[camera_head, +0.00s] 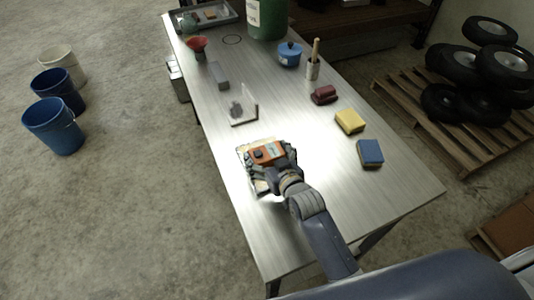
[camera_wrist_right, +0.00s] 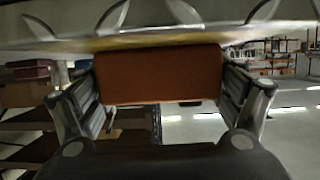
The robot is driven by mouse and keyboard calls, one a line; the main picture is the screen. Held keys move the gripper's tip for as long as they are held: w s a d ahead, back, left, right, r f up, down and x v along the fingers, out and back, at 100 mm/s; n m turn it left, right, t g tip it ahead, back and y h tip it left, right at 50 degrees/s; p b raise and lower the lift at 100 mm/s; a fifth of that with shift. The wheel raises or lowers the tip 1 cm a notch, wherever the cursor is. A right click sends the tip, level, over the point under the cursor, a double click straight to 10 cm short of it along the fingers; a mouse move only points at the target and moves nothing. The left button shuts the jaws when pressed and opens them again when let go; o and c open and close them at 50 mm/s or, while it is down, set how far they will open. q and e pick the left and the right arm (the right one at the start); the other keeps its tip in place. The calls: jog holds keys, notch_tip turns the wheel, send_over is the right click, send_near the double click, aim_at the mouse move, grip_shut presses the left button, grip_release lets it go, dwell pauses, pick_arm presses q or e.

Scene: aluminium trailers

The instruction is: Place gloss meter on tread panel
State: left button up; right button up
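The gloss meter (camera_head: 267,153) is a small orange box with a dark top part. My right gripper (camera_head: 271,166) is closed around it, low over the near left part of the table. In the right wrist view the orange body (camera_wrist_right: 158,75) fills the space between the two fingers (camera_wrist_right: 160,88). The tread panel (camera_head: 259,186) seems to be the pale plate partly hidden under the gripper. A pale surface with leaf-shaped marks (camera_wrist_right: 181,12) runs along the top of the wrist view, close to the meter. I cannot tell whether they touch. My left gripper is out of view.
On the metal table (camera_head: 215,120) are an L-shaped piece (camera_head: 244,108), yellow sponge (camera_head: 349,121), blue sponge (camera_head: 370,153), maroon item (camera_head: 324,95), brush cup (camera_head: 313,68), blue pot (camera_head: 289,54) and green drum (camera_head: 267,18).

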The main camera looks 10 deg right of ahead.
dwell(0.4)
jog(key=shift+r, duration=0.25)
jog(key=shift+s, duration=0.3)
jog(key=b+v, duration=0.1)
jog(key=v, duration=1)
jog(key=shift+s+d+r, duration=0.1)
jog(key=shift+d+r, duration=0.05)
